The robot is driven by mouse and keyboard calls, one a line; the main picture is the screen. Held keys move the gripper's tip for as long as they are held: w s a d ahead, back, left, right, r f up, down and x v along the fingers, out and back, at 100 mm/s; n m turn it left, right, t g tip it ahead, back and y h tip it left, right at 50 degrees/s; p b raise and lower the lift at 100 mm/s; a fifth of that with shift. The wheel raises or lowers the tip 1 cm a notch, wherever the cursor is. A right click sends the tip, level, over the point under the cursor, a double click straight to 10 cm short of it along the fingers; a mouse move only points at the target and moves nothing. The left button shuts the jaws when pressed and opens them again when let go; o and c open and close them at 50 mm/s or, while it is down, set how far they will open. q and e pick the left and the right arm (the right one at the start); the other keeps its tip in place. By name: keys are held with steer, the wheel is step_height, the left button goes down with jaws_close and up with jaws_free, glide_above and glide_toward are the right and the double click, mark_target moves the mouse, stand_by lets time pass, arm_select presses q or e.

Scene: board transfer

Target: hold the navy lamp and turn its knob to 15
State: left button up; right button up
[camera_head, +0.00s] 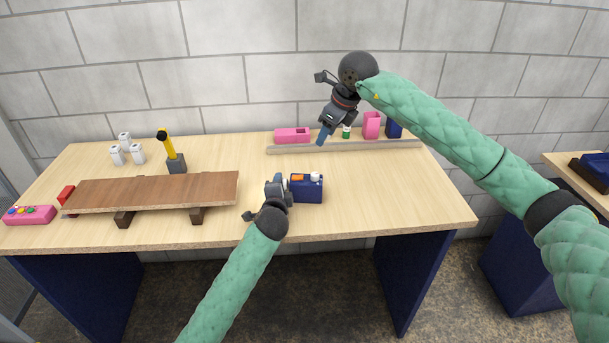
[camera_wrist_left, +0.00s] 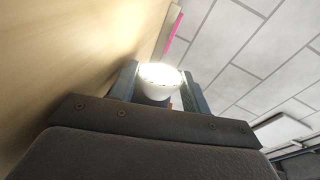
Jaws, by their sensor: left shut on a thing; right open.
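My left gripper (camera_head: 277,186) is low over the table's front middle, right beside a navy box-shaped body (camera_head: 308,193) with an orange piece (camera_head: 297,178) and a white piece (camera_head: 315,176) on top. In the left wrist view, a white round piece with a bright glow and small marks on its rim (camera_wrist_left: 158,77) sits between the fingers. I take the held thing as the navy lamp; its body is mostly hidden there, and no knob reading is legible. My right gripper (camera_head: 325,134) is open and empty, pointing down by the back ledge, away from the lamp.
The grey ledge (camera_head: 350,146) at the back bears a pink box (camera_head: 292,135), a green-and-white item (camera_head: 346,132), a pink holder (camera_head: 372,125) and a navy item (camera_head: 394,130). A raised brown board (camera_head: 150,190), white bottles (camera_head: 137,154) and a yellow-handled tool (camera_head: 167,146) stand left. Right front is clear.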

steer(key=w+a+r+h, duration=0.1)
steer(key=a+r, duration=0.3)
steer(key=r, duration=0.1)
steer(key=g+h, duration=0.3)
glide_above(315, 174)
step_height(315, 174, down, 7)
steer(key=shift+n, duration=0.3)
step_height(315, 174, down, 11)
steer(key=shift+f, duration=0.2)
steer(key=shift+c, duration=0.3)
